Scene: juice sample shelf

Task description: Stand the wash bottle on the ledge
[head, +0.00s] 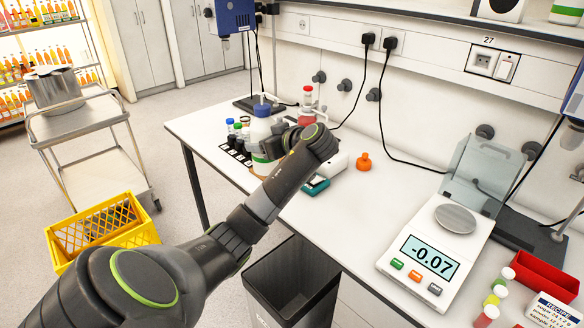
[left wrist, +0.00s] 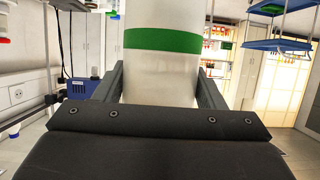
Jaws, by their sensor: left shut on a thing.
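The wash bottle (head: 261,130) is white with a blue cap and a green band, and looks upright over the far left part of the bench. My left gripper (head: 283,143) is at its right side in the head view. In the left wrist view, the white body of the bottle (left wrist: 160,80) stands between the two fingers, which are shut on it below the green band. I cannot tell whether its base touches the bench. A dark-edged ledge (head: 420,16) runs along the wall above the bench. My right gripper is not in view.
A red-capped bottle (head: 307,108) and several small capped bottles stand near the wash bottle. An orange object (head: 363,161), a scale (head: 455,245) and a red tray (head: 545,274) are farther right. A dark bin (head: 290,285) stands below the bench. The bench middle is mostly clear.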

